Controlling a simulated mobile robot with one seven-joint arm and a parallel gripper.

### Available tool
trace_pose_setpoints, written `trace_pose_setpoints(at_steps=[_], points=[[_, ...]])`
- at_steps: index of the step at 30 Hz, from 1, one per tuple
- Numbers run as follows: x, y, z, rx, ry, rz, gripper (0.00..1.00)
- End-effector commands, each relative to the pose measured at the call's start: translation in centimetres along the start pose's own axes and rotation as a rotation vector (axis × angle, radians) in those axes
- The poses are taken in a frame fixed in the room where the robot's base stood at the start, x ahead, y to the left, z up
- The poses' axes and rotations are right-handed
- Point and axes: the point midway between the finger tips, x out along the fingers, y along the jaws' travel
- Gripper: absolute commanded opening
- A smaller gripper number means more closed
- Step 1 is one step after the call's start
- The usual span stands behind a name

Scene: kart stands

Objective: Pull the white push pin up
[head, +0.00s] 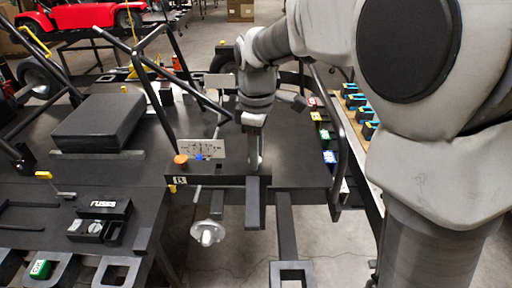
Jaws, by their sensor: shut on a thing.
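My gripper (255,163) points down at the right end of a black bar-shaped panel on the kart stand, near the middle of the picture. Its fingers are closed at the panel's top. An orange knob (181,159) and a small blue knob (200,157) stand on the same panel to the left. A pale plate with a printed dial (203,148) stands behind them.
A black box (100,122) lies on the dark stand top at left. Black tubes slant up at left, and a curved black rail (333,135) stands at right. Small coloured blocks (329,157) line the right side. A round silver part (207,232) hangs below the panel.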

Motion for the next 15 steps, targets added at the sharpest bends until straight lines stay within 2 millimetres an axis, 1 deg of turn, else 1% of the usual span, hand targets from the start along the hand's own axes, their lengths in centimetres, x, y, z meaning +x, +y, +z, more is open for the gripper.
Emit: trace_pose_setpoints(at_steps=[1,2,3,7,8,15], points=[[-0.2,0.01,0.01,0.0,0.0,0.0,0.0],[-0.17,0.0,0.01,0.0,0.0,0.0,0.39],[-0.09,0.0,0.01,0.0,0.0,0.0,0.47],[-0.07,0.0,0.01,0.0,0.0,0.0,0.7],[-0.07,0.0,0.01,0.0,0.0,0.0,0.73],[-0.07,-0.01,0.0,0.0,0.0,0.0,0.73]])
